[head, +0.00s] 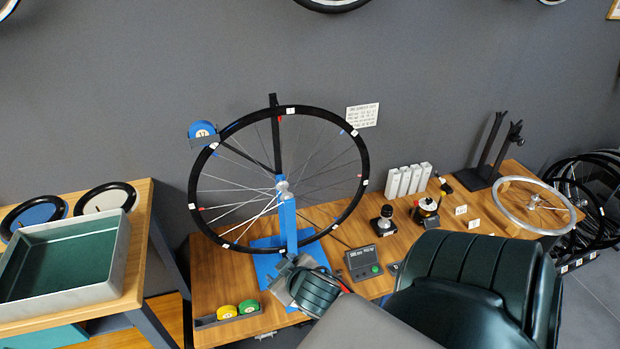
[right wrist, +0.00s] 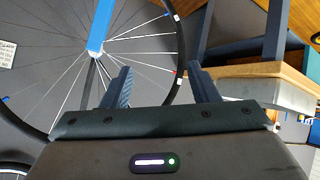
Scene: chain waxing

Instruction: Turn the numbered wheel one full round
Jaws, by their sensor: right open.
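The numbered wheel (head: 363,166) stands upright in a blue stand (head: 288,222) on the wooden bench. It has a black rim with small white labels, thin spokes and a silver hub. One label sits at the top of the rim. My right gripper (head: 289,268) is low in front of the stand's post, below the hub. I cannot tell whether a finger touches the wheel. My left gripper is not in view.
A blue round device (head: 202,130) is at the rim's upper left. A grey box with a green button (head: 362,262), white blocks (head: 408,180) and a bare silver rim (head: 535,205) lie to the right. A green-lined tray (head: 65,260) sits on the left table.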

